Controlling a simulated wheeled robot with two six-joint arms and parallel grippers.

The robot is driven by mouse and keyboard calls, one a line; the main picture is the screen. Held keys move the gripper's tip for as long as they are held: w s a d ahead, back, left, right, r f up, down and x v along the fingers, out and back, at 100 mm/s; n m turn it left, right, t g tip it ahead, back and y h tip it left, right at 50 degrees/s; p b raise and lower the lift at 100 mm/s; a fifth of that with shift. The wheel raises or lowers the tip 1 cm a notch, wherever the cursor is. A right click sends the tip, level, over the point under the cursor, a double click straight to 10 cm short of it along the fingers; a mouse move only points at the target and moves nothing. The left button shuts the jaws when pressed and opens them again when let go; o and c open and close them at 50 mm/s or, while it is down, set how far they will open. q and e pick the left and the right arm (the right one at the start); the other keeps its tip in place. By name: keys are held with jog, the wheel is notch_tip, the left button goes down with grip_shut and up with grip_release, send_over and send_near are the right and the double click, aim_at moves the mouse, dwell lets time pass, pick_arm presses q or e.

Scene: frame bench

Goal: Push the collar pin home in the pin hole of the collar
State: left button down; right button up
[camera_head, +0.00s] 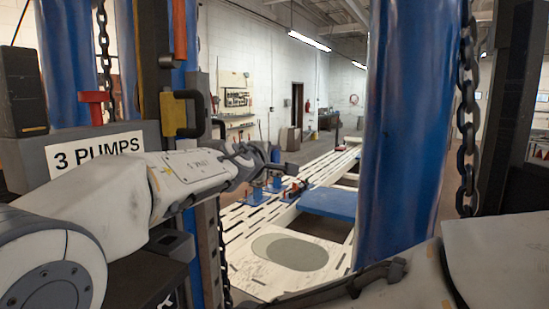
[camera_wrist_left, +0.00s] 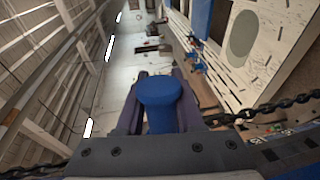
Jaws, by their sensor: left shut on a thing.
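My left gripper (camera_head: 262,163) reaches in from the left in the head view, out over the slotted bench. In the left wrist view the gripper (camera_wrist_left: 158,100) is shut on a blue, round-headed piece (camera_wrist_left: 160,92), which sits between its two dark fingers. I take this piece to be the collar pin; its shaft is hidden. In the head view a bit of blue (camera_head: 275,154) shows at the gripper's tip. I cannot make out the collar or its pin hole for certain in either view. My right gripper is not in view; only part of that arm shows at lower right.
A thick blue post (camera_head: 405,130) stands close at right, with a chain (camera_head: 468,110) beside it. More blue posts and a "3 PUMPS" sign (camera_head: 98,152) stand at left. The white slotted bench (camera_head: 240,220) carries small blue stands (camera_head: 277,187) and a blue plate (camera_head: 328,204).

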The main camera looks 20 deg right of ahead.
pick_arm(q)
jog(key=shift+w+a+b, duration=1.1)
jog(key=shift+w+a, duration=0.4)
jog(key=shift+a, duration=0.25)
jog(key=shift+w+a+b, duration=0.65)
jog(key=shift+w+a, duration=0.45)
jog(key=shift+a, duration=0.3)
jog(key=shift+c, duration=2.3)
grip_release()
jog(key=shift+r, duration=0.1)
jog(key=b+v, duration=0.4)
jog(key=v, duration=0.3)
jog(key=shift+s, duration=0.2)
jog(key=shift+a, duration=0.2)
